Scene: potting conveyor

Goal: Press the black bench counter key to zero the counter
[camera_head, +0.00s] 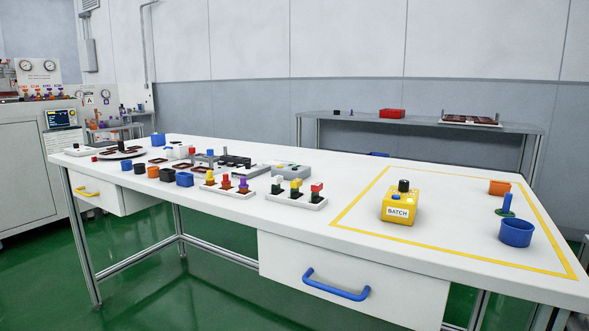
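A yellow box labelled BATCH (399,211) stands on the white bench inside a yellow outlined area on the right. A black cylindrical knob or key (403,186) sits upright on its top. I cannot tell whether this is the counter key. A low grey box (291,170) lies further back near the middle of the bench; its details are too small to read. No counter display can be made out on the bench. Neither of my grippers is in view.
A blue cup (516,234), a green-based peg (506,207) and an orange block (499,188) stand right of the yellow box. White trays (297,201) with coloured pieces and several small cups fill the bench's middle and left. Bench space around the yellow box is clear.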

